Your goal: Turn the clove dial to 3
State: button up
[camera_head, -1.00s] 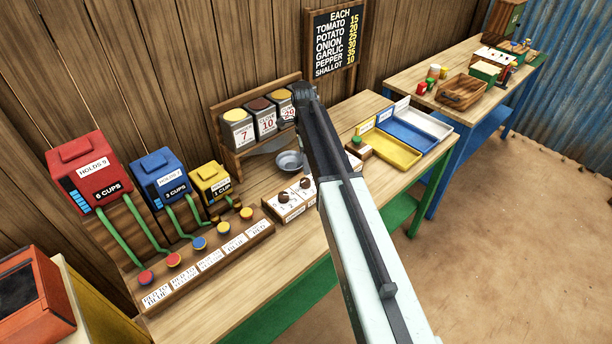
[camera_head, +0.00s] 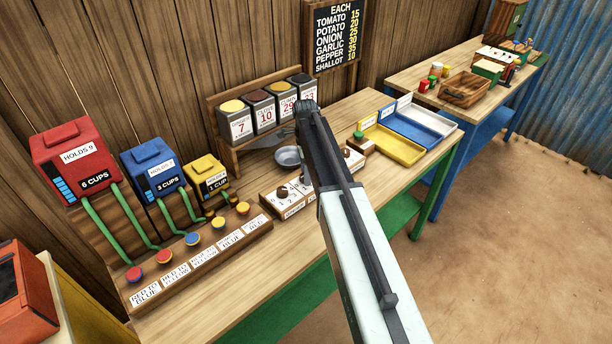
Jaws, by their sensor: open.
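A wooden dial block (camera_head: 268,203) lies on the near table, with brown knobs and number marks on top. One knob (camera_head: 283,191) shows at its left end, over a label that seems to read ginger. Another brown knob (camera_head: 345,152) shows to the right of my arm. My arm covers the middle of the row, so I cannot make out the clove dial or its setting. The clove canister (camera_head: 265,115), labelled 10, stands on the rack behind. My gripper (camera_head: 306,106) is seen from behind, in front of the rack's right end; its open jaws are hardly visible.
A small metal bowl (camera_head: 287,156) sits behind the dial block. Red (camera_head: 75,160), blue (camera_head: 152,172) and yellow (camera_head: 206,175) dispensers and a row of coloured buttons are at left. Yellow (camera_head: 395,145), blue and white trays lie to the right.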

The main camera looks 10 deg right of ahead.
grip_shut()
